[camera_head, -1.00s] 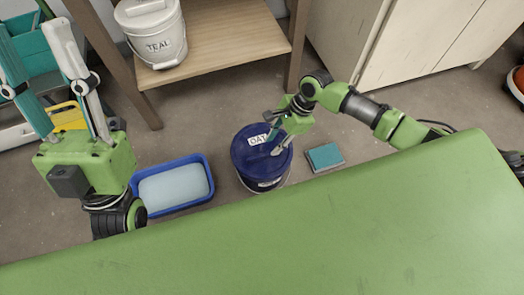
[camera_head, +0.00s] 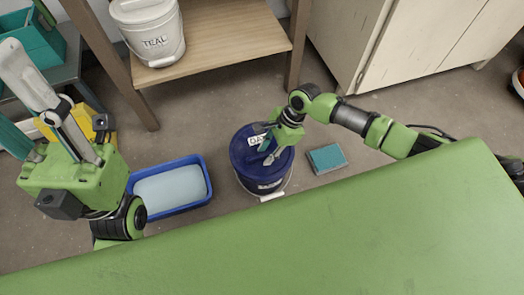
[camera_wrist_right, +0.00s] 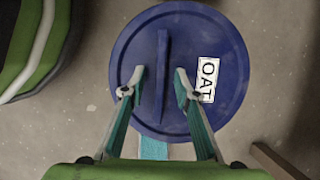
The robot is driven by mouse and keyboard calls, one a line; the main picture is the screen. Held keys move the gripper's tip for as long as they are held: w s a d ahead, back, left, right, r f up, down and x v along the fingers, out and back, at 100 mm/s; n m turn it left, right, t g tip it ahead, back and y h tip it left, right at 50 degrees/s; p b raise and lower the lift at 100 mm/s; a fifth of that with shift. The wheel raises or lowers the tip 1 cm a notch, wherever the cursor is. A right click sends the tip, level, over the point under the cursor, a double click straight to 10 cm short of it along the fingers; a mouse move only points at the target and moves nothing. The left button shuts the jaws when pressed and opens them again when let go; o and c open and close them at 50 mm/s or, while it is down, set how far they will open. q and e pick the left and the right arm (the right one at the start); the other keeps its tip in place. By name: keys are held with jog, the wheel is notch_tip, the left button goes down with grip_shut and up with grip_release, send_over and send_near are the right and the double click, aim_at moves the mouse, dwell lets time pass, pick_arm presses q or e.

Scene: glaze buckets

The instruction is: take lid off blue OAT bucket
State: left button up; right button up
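The blue OAT bucket (camera_head: 262,184) stands on the floor beyond the green surface. Its round blue lid (camera_head: 240,152) is on it, with a white OAT label (camera_wrist_right: 207,80). In the right wrist view a raised blue grip bar (camera_wrist_right: 163,50) crosses the lid. My right gripper (camera_head: 268,150) is over the lid, and its fingers (camera_wrist_right: 158,88) are spread on either side of the bar with gaps. Whether the fingertips touch the lid I cannot tell. My left gripper (camera_head: 14,98) is at the far left with its fingers spread and empty.
A blue tray (camera_head: 205,190) lies left of the bucket and a teal block (camera_head: 326,158) right of it. A white TEAL bucket (camera_head: 160,40) stands on a wooden shelf (camera_head: 230,30). A pale cabinet (camera_head: 400,40) is behind on the right. The green surface (camera_head: 300,240) fills the front.

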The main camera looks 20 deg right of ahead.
grip_shut()
jog(key=shift+r, duration=0.15)
